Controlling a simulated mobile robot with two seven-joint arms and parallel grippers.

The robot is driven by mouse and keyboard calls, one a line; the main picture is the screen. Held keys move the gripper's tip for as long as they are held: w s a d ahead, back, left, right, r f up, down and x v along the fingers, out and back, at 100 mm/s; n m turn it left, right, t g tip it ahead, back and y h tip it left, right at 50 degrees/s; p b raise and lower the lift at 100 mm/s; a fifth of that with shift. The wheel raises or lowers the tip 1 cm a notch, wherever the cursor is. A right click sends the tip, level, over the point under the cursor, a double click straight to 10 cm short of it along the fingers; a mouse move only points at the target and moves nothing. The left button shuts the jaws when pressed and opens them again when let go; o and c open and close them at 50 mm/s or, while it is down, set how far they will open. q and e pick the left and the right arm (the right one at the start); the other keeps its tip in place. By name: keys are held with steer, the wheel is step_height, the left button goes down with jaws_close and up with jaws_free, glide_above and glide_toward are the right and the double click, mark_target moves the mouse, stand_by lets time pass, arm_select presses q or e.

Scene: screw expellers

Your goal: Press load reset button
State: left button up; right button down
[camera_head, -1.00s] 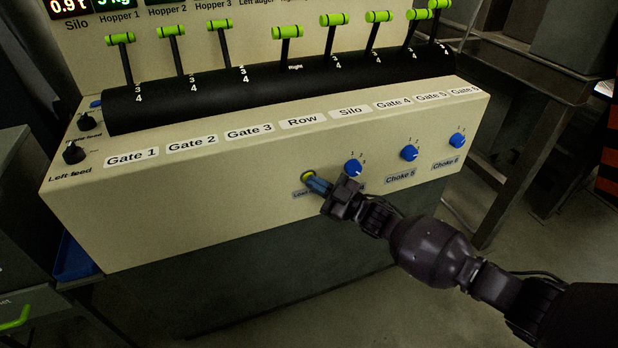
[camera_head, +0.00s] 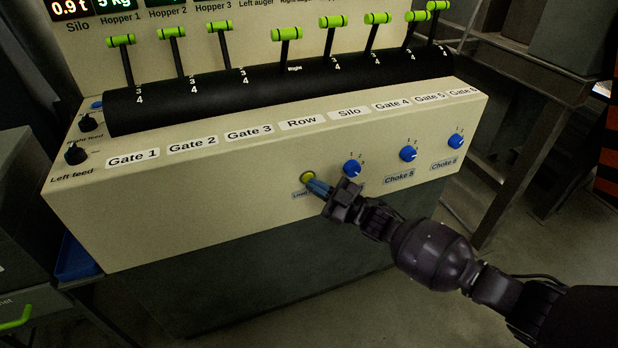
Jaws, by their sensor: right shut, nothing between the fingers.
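The load reset button (camera_head: 307,177) is a small round yellow-green button on the front face of the beige control panel (camera_head: 150,215). A label under it begins with "Load"; the rest is covered. My right gripper (camera_head: 318,187) is shut and empty, its bluish fingertips just below and right of the button, pointing at it. The button's face shows clear of the fingertips; I cannot tell whether they touch its edge. My left gripper is not in view.
Blue choke knobs (camera_head: 408,154) sit to the right on the same face. Several green-handled levers (camera_head: 285,34) rise above it. Two black feed knobs (camera_head: 77,154) are at the left. A metal stand (camera_head: 520,110) is at the right.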

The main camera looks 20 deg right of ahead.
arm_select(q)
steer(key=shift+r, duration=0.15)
arm_select(e)
steer(key=shift+s, duration=0.25)
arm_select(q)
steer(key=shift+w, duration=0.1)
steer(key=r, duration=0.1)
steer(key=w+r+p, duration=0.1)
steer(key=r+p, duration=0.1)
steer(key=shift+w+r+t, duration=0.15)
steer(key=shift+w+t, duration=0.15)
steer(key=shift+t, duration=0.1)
arm_select(e)
steer(key=s, duration=0.5)
steer(key=shift+d, duration=0.1)
